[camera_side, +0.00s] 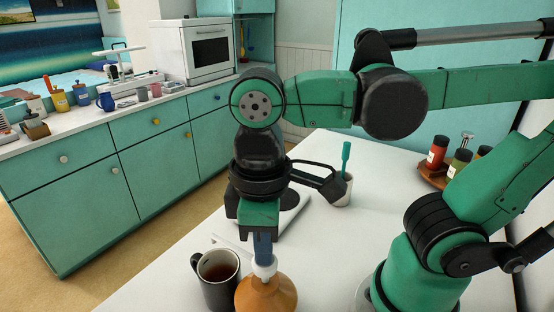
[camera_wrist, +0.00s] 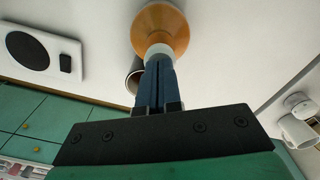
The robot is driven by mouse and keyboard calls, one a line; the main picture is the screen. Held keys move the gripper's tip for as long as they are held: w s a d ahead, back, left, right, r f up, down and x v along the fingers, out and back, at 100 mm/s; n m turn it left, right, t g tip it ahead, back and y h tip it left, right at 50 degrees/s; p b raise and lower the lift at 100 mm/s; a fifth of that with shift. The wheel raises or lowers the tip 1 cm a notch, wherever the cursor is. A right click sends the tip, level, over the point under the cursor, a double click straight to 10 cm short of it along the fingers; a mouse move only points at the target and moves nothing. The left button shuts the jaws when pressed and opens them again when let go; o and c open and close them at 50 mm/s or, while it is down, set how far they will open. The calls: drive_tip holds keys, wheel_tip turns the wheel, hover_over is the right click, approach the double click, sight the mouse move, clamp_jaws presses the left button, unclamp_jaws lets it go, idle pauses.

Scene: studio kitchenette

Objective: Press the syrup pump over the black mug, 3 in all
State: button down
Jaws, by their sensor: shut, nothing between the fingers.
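The amber syrup bottle (camera_side: 266,296) stands upright on the white table at the bottom of the side view. Its white pump head (camera_side: 264,268) sits on top, and a thin white spout reaches left over the black mug (camera_side: 216,284). The mug has dark liquid in it and stands just left of the bottle. My gripper (camera_side: 263,258) is shut and empty, pointing down on the pump head; the fingertips seem to touch it. In the wrist view the shut blue fingers (camera_wrist: 157,62) hide part of the pump above the bottle (camera_wrist: 165,28). The mug (camera_wrist: 133,76) is mostly hidden there.
A white plate with a black disc (camera_wrist: 28,50) lies behind my gripper. A wooden tray (camera_side: 432,177) of bottles is at the right. A counter with an oven (camera_side: 207,52) is at the back left.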

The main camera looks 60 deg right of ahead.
drive_tip(key=shift+f, duration=0.6)
drive_tip(key=shift+r, duration=1.6)
drive_tip(key=shift+f, duration=0.15)
drive_tip(key=shift+f, duration=1.45)
drive_tip(key=shift+r, duration=1.6)
